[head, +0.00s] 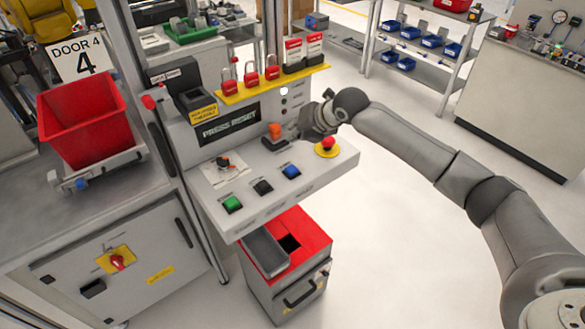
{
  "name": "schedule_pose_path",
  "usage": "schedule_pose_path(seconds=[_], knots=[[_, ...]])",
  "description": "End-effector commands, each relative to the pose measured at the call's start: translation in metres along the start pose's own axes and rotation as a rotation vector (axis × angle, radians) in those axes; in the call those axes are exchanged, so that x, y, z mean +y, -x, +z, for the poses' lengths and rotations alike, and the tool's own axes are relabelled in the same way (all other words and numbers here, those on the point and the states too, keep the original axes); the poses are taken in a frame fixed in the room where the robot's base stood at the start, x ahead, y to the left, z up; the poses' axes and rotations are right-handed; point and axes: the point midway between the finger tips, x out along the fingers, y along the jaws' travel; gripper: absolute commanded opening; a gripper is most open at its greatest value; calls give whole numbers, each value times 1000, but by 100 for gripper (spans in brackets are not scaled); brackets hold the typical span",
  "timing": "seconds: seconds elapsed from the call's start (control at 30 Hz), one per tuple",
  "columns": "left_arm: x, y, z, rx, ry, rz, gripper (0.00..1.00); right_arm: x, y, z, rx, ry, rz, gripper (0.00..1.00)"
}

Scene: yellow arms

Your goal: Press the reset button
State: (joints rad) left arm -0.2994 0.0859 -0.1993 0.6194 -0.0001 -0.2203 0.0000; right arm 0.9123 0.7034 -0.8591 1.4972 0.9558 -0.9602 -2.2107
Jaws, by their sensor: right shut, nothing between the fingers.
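A grey control panel (215,187) has a display reading "PRESS RESET" (229,124). Its sloped face carries a green button (232,203), a black button (263,188) and a blue button (291,171); their labels are too small to read. A red mushroom button (327,144) on a yellow base sits at the panel's right end. My right gripper (297,132) is shut and empty, over the back right of the panel. It is behind the blue button and to the left of the red mushroom button in the picture, apart from the blue button. My left gripper is not in view.
An orange switch (274,131) stands close to the left of my right gripper. Red padlocks (251,76) hang on a yellow rack above. A red bin (82,122) stands at left. A red-topped cabinet (303,232) is below the panel. Open floor lies right of it.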

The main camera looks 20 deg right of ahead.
Motion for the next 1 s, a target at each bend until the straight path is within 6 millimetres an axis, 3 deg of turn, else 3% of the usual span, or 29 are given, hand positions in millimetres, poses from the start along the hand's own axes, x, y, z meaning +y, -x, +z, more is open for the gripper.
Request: schedule_pose_path(seconds=[0.57, 1.0], knots=[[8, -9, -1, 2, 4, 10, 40, -6, -7, -5, -1, 3, -1, 0], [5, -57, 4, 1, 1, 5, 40, -35, -46, -33, -2, 2, -2, 0]])
